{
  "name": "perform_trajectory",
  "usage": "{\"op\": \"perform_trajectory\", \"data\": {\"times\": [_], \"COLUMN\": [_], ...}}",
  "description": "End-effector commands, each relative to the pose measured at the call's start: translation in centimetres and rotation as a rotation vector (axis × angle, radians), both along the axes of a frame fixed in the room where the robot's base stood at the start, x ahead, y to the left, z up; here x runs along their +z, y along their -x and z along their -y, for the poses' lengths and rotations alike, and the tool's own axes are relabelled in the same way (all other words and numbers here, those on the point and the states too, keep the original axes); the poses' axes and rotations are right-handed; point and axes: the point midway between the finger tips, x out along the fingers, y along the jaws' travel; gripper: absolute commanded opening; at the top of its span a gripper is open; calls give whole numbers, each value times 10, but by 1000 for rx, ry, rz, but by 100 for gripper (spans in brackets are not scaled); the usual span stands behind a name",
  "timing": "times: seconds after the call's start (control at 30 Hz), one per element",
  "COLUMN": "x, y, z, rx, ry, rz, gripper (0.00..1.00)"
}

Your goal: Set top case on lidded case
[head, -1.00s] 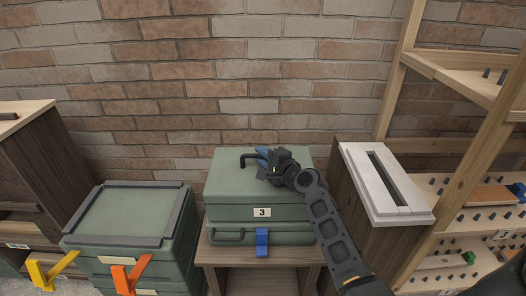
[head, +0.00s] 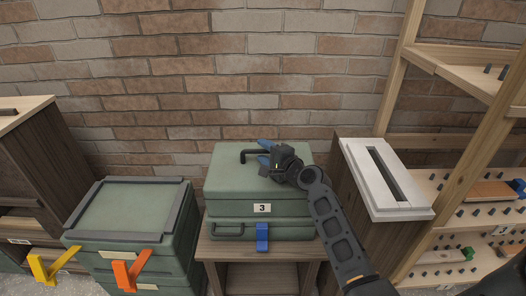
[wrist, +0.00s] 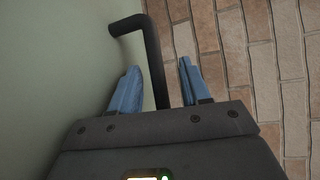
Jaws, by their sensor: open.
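The green top case (head: 228,184), labelled 3, sits on the small wooden stand (head: 211,250). A black bar handle (head: 252,154) rises from its top. My gripper (head: 265,157) is above the case top, at the handle. In the wrist view, my gripper's blue fingers (wrist: 158,82) are open, one on each side of the handle bar (wrist: 152,58); no firm contact shows. The green case with the flat lid (head: 126,209), edged by raised dark grey rails, stands to the left. It has an orange latch (head: 131,268) on its front. My gripper hides part of the handle.
A blue latch (head: 262,237) and a side handle show on the case front. A white slotted piece (head: 355,163) tops a wooden cabinet close on the right. A wooden rack (head: 466,185) stands farther right. A brick wall (head: 230,80) is behind.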

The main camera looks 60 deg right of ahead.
Motion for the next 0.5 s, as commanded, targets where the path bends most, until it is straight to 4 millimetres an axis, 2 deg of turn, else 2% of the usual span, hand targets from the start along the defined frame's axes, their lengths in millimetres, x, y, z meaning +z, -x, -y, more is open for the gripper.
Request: {"op": "perform_trajectory", "data": {"times": [0.3, 0.5], "x": [7, 12], "y": [58, 87], "z": [-26, -39], "rx": [-1, 0], "ry": [0, -1], "rz": [-2, -2], "gripper": [47, 47]}}
